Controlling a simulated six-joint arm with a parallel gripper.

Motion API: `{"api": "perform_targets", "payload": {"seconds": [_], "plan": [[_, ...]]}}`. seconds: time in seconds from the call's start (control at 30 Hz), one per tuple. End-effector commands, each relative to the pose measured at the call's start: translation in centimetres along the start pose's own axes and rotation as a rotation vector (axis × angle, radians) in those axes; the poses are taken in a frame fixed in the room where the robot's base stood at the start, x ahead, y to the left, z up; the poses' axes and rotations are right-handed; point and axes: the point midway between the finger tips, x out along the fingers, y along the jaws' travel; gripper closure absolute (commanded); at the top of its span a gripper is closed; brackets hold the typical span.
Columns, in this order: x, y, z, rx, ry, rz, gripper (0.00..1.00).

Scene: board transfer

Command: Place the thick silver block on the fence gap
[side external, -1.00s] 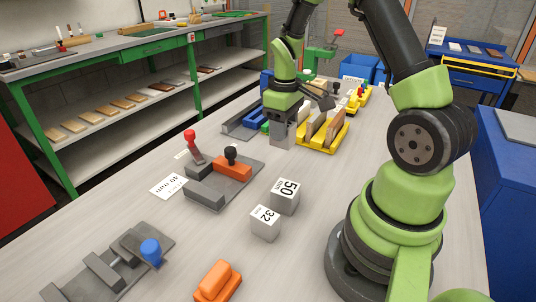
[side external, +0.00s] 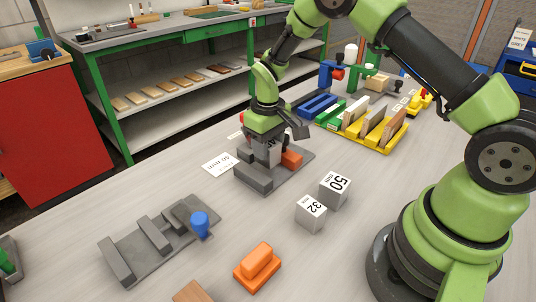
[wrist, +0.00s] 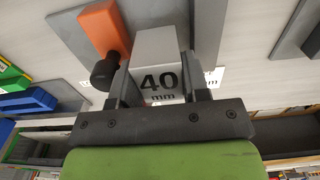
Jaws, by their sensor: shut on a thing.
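My gripper (side external: 268,138) is shut on a silver block marked "40 mm" (wrist: 158,82); in the side view the block is mostly hidden by the fingers. The gripper is over a grey fixture (side external: 262,187) with a dark grey fence bar along its near side. An orange block (side external: 292,159) with a black knob (wrist: 103,74) sits on this fixture, close beside the held block; it also shows in the wrist view (wrist: 101,28). I cannot tell whether the held block touches the fixture.
Silver cubes marked 50 (side external: 334,189) and 32 (side external: 311,213) stand to the right. A second grey fixture (side external: 150,240) with a blue knob (side external: 200,225) and an orange piece (side external: 257,265) lie nearer. A yellow rack (side external: 372,138) holds boards behind. A "40 mm" card (side external: 218,164) lies left.

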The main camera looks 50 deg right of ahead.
Motion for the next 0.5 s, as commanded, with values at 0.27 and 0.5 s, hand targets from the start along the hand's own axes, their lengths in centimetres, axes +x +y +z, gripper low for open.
{"api": "perform_targets", "payload": {"seconds": [0.27, 0.5], "plan": [[2.7, 0.0, 0.0, 0.0, 0.002, -0.001, 0.95], [2.8, 0.0, 0.0, 0.0, 0.002, 0.0, 0.95]]}}
